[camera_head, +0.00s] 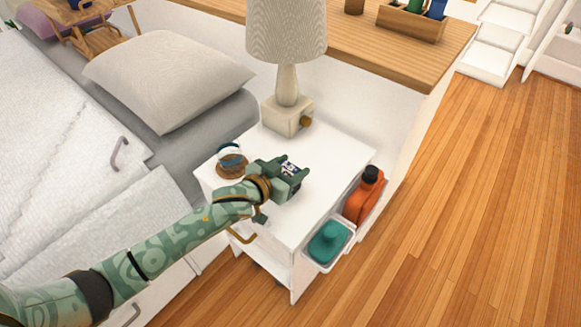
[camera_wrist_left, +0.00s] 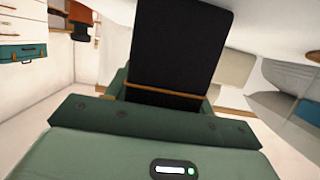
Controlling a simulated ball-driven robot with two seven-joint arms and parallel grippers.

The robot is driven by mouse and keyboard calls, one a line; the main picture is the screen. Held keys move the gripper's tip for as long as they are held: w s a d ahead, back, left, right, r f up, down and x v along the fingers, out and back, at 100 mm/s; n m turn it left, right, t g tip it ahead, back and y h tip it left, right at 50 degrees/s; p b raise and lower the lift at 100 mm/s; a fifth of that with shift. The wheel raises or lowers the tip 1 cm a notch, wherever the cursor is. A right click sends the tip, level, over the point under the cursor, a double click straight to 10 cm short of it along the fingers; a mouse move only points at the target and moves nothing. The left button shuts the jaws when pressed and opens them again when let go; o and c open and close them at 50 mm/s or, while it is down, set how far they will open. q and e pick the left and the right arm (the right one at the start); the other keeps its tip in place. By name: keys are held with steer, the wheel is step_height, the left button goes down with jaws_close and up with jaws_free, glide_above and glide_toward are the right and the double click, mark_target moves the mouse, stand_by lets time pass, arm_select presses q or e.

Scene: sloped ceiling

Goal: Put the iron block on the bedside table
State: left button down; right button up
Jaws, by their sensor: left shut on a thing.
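The bedside table (camera_head: 335,163) is white and stands beside the bed in the head view. My left gripper (camera_head: 291,174) is over the table top, near its middle. It is shut on a small dark block, which I take to be the iron block (camera_head: 291,167). The gripper's fingers hide much of the block in the head view. In the left wrist view the iron block (camera_wrist_left: 182,45) is a large black slab in front of the gripper. I cannot tell whether the block touches the table top. My right gripper is not in view.
A lamp (camera_head: 287,85) stands at the table's back. A round jar-like object (camera_head: 232,160) sits at its left edge. An orange bottle (camera_head: 364,195) and a teal item (camera_head: 328,243) are in holders on its right side. Free table top lies right of the gripper.

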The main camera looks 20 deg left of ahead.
arm_select(q)
steer(key=c, duration=0.6)
jaws_free()
